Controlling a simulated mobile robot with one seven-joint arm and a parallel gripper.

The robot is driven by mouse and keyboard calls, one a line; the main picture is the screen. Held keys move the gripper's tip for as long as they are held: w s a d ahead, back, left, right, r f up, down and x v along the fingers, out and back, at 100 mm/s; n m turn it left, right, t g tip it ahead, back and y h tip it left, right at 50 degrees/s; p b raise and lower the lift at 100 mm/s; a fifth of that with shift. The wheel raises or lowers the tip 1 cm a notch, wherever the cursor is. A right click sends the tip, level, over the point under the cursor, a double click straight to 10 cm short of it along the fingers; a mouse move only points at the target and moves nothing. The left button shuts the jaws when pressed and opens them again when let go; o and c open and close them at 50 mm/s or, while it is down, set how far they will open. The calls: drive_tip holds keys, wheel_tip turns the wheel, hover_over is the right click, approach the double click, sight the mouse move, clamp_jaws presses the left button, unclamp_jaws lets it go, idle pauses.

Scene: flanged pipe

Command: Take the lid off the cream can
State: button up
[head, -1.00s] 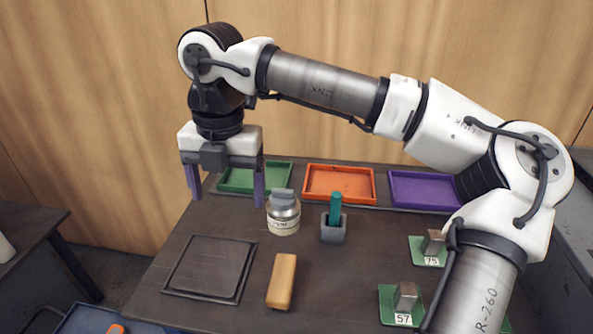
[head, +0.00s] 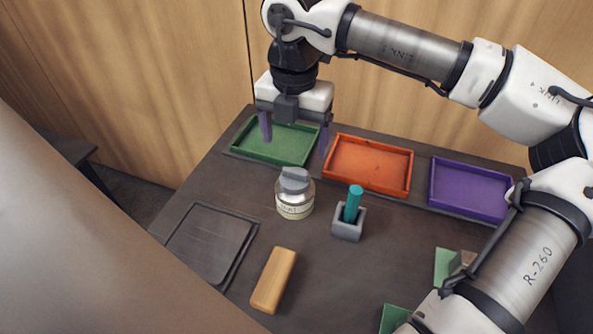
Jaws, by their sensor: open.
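The cream can (head: 295,203) stands upright near the middle of the dark table, with a pale label around its body. Its grey metal lid (head: 294,181) with a raised block-shaped grip sits on top. My gripper (head: 295,145) is open and empty, with its purple fingers pointing down. In the head view it appears above and behind the can, in front of the green tray, and apart from the lid.
Green (head: 275,155), orange (head: 367,187) and purple (head: 468,190) trays line the back. A grey holder (head: 347,228) with a teal peg (head: 353,203) stands right of the can. A wooden block (head: 273,280) and dark square plate (head: 212,243) lie in front. A large blurred tan shape (head: 70,240) covers the lower left.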

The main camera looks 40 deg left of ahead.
sight(295, 171)
wheel_tip(295, 171, down, 3)
drive_tip(key=shift+f, duration=0.1)
drive_tip(key=shift+s+d+f+p, duration=0.15)
drive_tip(key=shift+f+p, duration=0.4)
drive_tip(key=shift+f, duration=0.8)
drive_tip(key=shift+s+d+f+p, duration=0.15)
drive_tip(key=shift+f+p, duration=0.4)
drive_tip(key=shift+f, duration=0.75)
drive_tip(key=c, duration=1.1)
